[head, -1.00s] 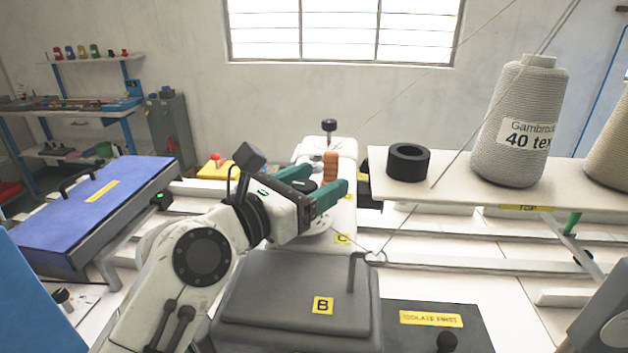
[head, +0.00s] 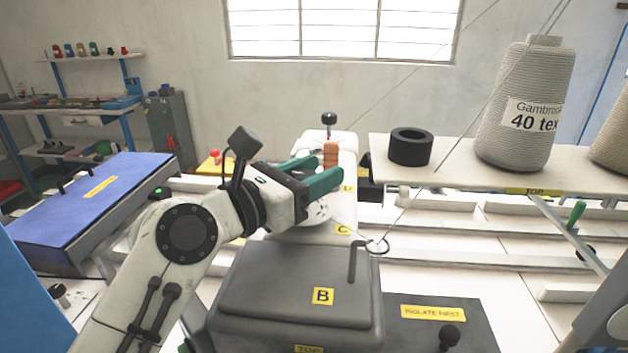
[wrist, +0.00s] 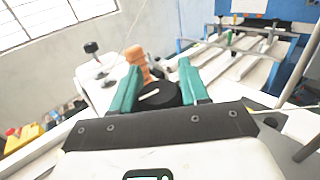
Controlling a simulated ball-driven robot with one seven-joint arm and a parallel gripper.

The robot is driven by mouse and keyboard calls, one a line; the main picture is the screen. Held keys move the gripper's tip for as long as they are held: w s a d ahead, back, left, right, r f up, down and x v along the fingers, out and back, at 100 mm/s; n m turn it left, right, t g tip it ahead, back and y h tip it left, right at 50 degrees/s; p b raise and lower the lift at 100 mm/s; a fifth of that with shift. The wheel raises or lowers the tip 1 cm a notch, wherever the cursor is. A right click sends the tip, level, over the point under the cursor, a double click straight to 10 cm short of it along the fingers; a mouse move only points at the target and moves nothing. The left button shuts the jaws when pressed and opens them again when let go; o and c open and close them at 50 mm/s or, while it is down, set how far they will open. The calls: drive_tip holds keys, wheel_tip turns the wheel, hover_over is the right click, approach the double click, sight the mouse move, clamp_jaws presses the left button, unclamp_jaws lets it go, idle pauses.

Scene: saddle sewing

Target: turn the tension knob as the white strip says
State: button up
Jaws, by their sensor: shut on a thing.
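The tension knob is a round black knob (wrist: 165,96) with a white pointer line (wrist: 149,92) on its face, in the middle of the wrist view. My gripper (wrist: 158,72) has its green fingers on either side of it and is shut on it. In the wrist view the pointer line slants up to the right. In the head view my gripper (head: 322,170) is over the pale machine head, and its fingers hide most of the knob. A white dotted dial (head: 318,213) shows below the fingers. I cannot make out writing on a white strip.
An orange-brown post (head: 331,153) stands just beyond the fingertips. A black-topped post (head: 328,120) rises behind it. A grey box marked B (head: 268,292) lies in front. A shelf (head: 460,178) with a black ring (head: 410,147) and a thread cone (head: 527,105) is at right.

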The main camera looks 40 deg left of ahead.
drive_tip(key=shift+f+h+b, duration=0.3)
drive_tip(key=shift+b, duration=0.35)
drive_tip(key=m+h+b, duration=0.1)
drive_tip(key=b, duration=0.1)
drive_tip(key=shift+b, duration=0.4)
drive_tip(key=m+h+b, duration=0.1)
drive_tip(key=m+g+h+b, duration=0.1)
drive_tip(key=h+b, duration=0.1)
drive_tip(key=shift+d+r, duration=0.15)
drive_tip(key=shift+d, duration=0.05)
drive_tip(key=m+h, duration=0.1)
drive_tip(key=g+h, duration=0.1)
drive_tip(key=m+g+h, duration=0.1)
drive_tip(key=shift+s+d+r+m+b, duration=0.1)
drive_tip(key=shift+d+r+m+b, duration=0.1)
drive_tip(key=shift+r+m+b, duration=0.15)
drive_tip(key=shift+s+d+f+m+g+h, duration=0.1)
drive_tip(key=shift+f+m+g+h, duration=0.05)
drive_tip(key=shift+m+g+h, duration=0.75)
drive_tip(key=shift+h, duration=0.5)
drive_tip(key=o, duration=1)
